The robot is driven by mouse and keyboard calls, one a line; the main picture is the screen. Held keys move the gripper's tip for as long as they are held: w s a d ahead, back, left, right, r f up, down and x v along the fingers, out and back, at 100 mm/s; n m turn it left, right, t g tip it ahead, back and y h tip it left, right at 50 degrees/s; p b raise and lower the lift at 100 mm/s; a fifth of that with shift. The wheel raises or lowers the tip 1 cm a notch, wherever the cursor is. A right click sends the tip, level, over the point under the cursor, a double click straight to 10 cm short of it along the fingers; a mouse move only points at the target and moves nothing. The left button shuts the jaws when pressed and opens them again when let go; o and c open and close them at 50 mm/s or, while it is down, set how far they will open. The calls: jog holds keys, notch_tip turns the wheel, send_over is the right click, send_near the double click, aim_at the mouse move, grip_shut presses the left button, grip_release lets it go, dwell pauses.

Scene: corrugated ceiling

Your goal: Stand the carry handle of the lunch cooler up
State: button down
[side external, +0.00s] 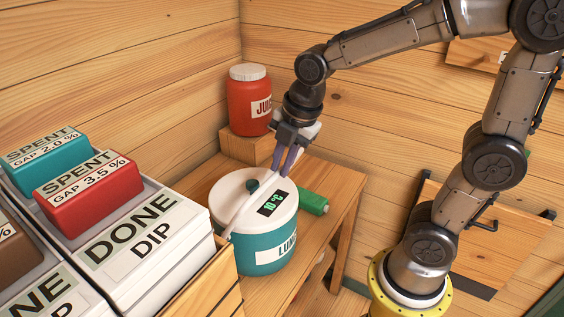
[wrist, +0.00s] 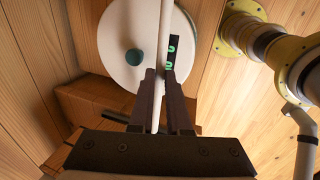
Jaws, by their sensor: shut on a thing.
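The lunch cooler (side external: 262,252) is a round teal tub with a white lid, standing on a wooden table. The lid (wrist: 115,40) carries a dark teal knob (side external: 252,185) and a display (side external: 271,203) reading 10 °C. The carry handle (side external: 239,213) is a pale bar that crosses over the lid between knob and display; it also shows in the wrist view (wrist: 164,30). I cannot tell its exact tilt. My gripper (side external: 282,170) is shut on the handle, with a finger on each side of it in the wrist view (wrist: 160,76). The fingers partly hide the handle's gripped part.
A red juice jar (side external: 248,102) stands on a wooden block (side external: 240,148) behind the cooler. A green cylinder (side external: 313,203) lies right of the cooler. A white DONE DIP bin (side external: 150,245) and red and teal SPENT boxes (side external: 92,195) stand close on the left. Wooden walls close the back.

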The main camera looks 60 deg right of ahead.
jog(key=shift+r, duration=0.1)
jog(key=shift+w+r+g, duration=0.25)
jog(key=shift+w+g, duration=0.45)
jog(key=shift+w, duration=0.7)
jog(key=shift+w+r+g, duration=0.25)
jog(key=shift+w+g, duration=0.45)
jog(key=shift+w, duration=0.65)
jog(key=shift+w+r+g, duration=0.25)
jog(key=shift+w+g, duration=0.45)
jog(key=shift+w, duration=0.7)
jog(key=c, duration=0.9)
grip_release()
jog(key=shift+o, duration=0.2)
